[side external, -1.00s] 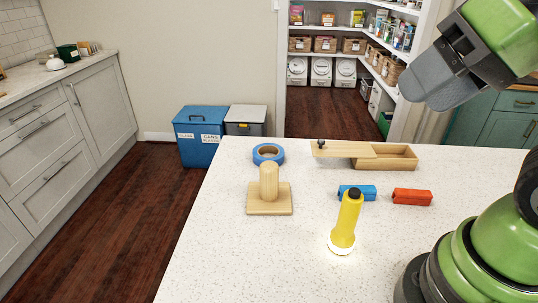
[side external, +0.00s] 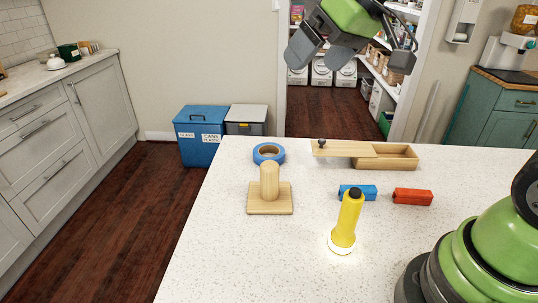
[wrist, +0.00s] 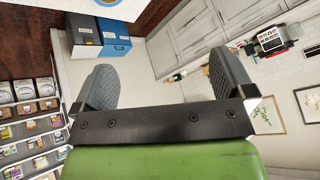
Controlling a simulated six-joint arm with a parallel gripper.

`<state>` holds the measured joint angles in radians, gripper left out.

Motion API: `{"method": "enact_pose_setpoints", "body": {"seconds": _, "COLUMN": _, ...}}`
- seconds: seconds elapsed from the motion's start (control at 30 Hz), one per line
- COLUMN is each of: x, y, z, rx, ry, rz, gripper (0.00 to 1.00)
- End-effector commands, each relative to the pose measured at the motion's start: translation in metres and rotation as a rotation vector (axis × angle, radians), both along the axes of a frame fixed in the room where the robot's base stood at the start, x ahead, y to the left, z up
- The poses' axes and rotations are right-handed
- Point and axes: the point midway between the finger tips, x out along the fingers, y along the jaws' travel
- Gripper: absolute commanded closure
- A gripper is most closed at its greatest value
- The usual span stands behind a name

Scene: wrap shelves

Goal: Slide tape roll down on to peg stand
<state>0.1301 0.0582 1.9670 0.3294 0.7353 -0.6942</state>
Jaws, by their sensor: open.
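The blue tape roll (side external: 268,153) lies flat near the far left edge of the white counter. The wooden peg stand (side external: 270,198), a square base with an upright round peg, stands in front of it, apart from it, with its peg bare. My gripper (side external: 322,48) is high above the back of the counter, up and to the right of the tape roll. Its two grey fingers are apart and empty. In the wrist view the open fingers (wrist: 165,85) also show with nothing between them, and a piece of a blue ring shows at the top edge.
A wooden box (side external: 400,162) with a partly slid lid (side external: 345,149) sits at the back right. A blue block (side external: 358,191), a red block (side external: 412,197) and a lit yellow flashlight (side external: 345,222) stand on the counter. The front left of the counter is clear.

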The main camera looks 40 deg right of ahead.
Motion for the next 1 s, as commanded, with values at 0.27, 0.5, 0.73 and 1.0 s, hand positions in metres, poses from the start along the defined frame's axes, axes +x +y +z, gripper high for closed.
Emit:
{"method": "enact_pose_setpoints", "body": {"seconds": 0.27, "x": 0.098, "y": -0.042, "z": -0.091, "rx": -0.097, "ry": -0.015, "rz": 0.161, "gripper": 0.00}}
{"method": "enact_pose_setpoints", "body": {"seconds": 0.5, "x": 0.136, "y": -0.075, "z": -0.179, "rx": -0.180, "ry": -0.034, "rz": 0.263, "gripper": 0.00}}
{"method": "enact_pose_setpoints", "body": {"seconds": 0.73, "x": 0.145, "y": -0.084, "z": -0.216, "rx": -0.211, "ry": -0.039, "rz": 0.301, "gripper": 0.00}}
{"method": "enact_pose_setpoints", "body": {"seconds": 1.0, "x": 0.162, "y": -0.077, "z": -0.247, "rx": -0.212, "ry": -0.039, "rz": 0.304, "gripper": 0.00}}
